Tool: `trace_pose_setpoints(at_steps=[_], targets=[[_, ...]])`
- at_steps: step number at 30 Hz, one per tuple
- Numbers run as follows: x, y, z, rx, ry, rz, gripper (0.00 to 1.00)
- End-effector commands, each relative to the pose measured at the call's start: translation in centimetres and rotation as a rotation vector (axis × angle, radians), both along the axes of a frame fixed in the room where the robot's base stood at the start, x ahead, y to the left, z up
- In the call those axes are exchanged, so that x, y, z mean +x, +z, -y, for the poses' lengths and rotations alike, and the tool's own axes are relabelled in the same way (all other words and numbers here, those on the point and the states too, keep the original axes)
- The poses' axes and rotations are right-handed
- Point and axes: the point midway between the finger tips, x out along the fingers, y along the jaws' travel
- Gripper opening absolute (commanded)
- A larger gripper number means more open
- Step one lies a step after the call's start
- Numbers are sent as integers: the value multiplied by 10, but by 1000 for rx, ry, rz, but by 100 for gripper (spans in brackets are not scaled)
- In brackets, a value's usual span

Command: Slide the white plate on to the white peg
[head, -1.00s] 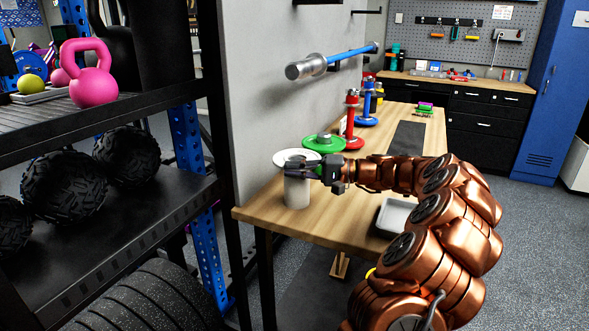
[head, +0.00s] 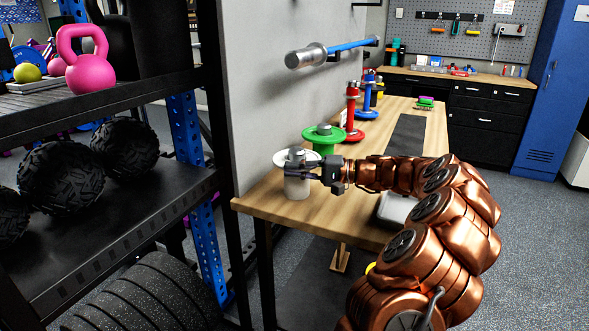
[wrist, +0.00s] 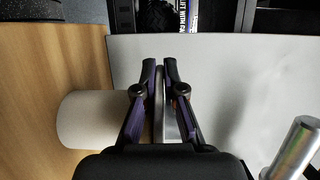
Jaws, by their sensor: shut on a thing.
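The white plate (head: 281,160) is level at the top of the thick white base of the white peg (head: 297,187), near the table's front left corner. A grey peg tip (head: 296,153) shows above the plate, so the plate appears to be around the peg. Whether it rests on the base is hard to tell. My gripper (head: 314,171) is shut on the plate's right edge. In the wrist view the fingers (wrist: 166,85) pinch the plate (wrist: 158,100) seen edge-on, with the white base (wrist: 90,120) to its left.
A green plate on its stand (head: 322,135), a red stand (head: 352,115) and a blue stand (head: 370,97) are behind along the table (head: 345,208). A barbell (head: 310,56) juts from the grey wall (head: 265,100). A grey tray (head: 397,208) lies at the right edge.

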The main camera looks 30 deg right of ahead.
Motion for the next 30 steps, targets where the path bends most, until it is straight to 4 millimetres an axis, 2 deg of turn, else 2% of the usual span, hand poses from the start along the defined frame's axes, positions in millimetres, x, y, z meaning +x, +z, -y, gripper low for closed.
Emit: trace_pose_setpoints(at_steps=[19,20,27,30], targets=[[0,-3,0,-1,0,2,0],[0,-3,0,-1,0,1,11],[0,-3,0,0,1,0,36],[0,-3,0,0,1,0,37]])
